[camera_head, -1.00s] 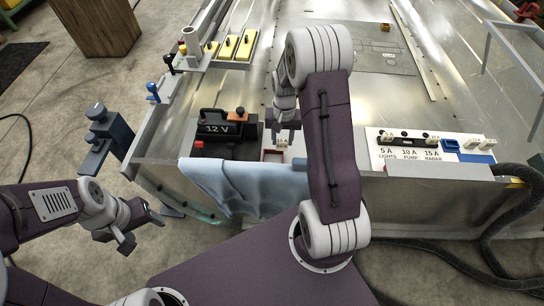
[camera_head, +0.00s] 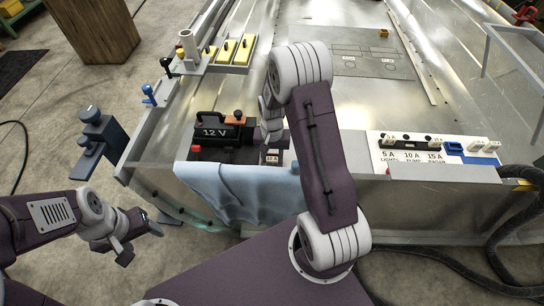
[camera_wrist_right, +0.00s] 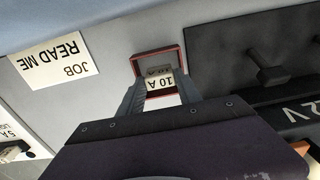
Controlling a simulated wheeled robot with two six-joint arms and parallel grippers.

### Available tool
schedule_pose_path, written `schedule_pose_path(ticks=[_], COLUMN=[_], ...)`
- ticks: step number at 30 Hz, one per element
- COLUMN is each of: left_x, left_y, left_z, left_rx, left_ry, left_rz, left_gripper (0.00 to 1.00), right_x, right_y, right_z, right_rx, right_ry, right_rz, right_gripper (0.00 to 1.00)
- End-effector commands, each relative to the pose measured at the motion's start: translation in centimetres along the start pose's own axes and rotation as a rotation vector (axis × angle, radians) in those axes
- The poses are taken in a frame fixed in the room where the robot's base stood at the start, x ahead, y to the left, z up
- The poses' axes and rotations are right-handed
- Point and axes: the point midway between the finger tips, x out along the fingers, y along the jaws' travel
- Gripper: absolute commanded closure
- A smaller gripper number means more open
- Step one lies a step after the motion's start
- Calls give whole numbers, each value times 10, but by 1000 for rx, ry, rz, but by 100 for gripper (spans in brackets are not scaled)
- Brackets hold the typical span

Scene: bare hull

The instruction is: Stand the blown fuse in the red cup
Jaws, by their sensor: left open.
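The red cup (camera_wrist_right: 141,59), a small square holder with a red rim, sits on the grey surface in the right wrist view. The fuse (camera_wrist_right: 160,84), with a white 10 A label, is at its opening between my right fingers, looking upright. I cannot tell whether it rests on the cup's floor. My right gripper (camera_wrist_right: 163,92) looks shut on the fuse. In the head view my right gripper (camera_head: 271,139) points down just above the cup (camera_head: 272,163), which is small and partly hidden. My left gripper (camera_head: 140,240) is open and empty, low at the left, off the bench.
A black 12 V battery (camera_head: 215,132) stands left of the cup. A blue cloth (camera_head: 235,192) hangs over the front edge. A white fuse panel (camera_head: 425,145) lies to the right. A JOB READ ME note (camera_wrist_right: 55,60) lies near the cup.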

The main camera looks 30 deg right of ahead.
Motion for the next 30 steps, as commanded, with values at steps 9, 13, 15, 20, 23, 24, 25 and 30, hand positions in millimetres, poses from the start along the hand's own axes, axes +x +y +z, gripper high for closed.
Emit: schedule_pose_path(ticks=[9, 13, 15, 20, 23, 24, 25, 30], left_x=[0, -5, -13, -33, -42, -44, -46, -51], left_y=[0, 0, 0, 1, 1, 1, 1, 1], left_z=[0, 0, -1, -3, -4, -5, -5, -5], left_rx=[0, 0, 0, 0, 0, 0, 0, 0], left_ry=[0, 0, 0, 0, 0, 0, 0, 0], left_rz=[0, 0, 0, 0, 0, 0, 0, 0], left_gripper=[36, 36, 36, 36, 36, 36, 36, 36], right_x=[0, -10, -25, -70, -93, -101, -106, -123], right_y=[0, 0, 0, 0, 0, 0, 0, 0], right_z=[0, 0, -1, -1, -1, -1, 0, 0], right_rx=[0, 0, 0, 0, 0, 0, 0, 0], right_ry=[0, 1, 3, 4, 2, 3, 2, 1], right_rz=[0, 0, -1, -2, -1, -1, -1, 0], right_gripper=[39, 39, 39, 39, 39, 39, 39, 39])
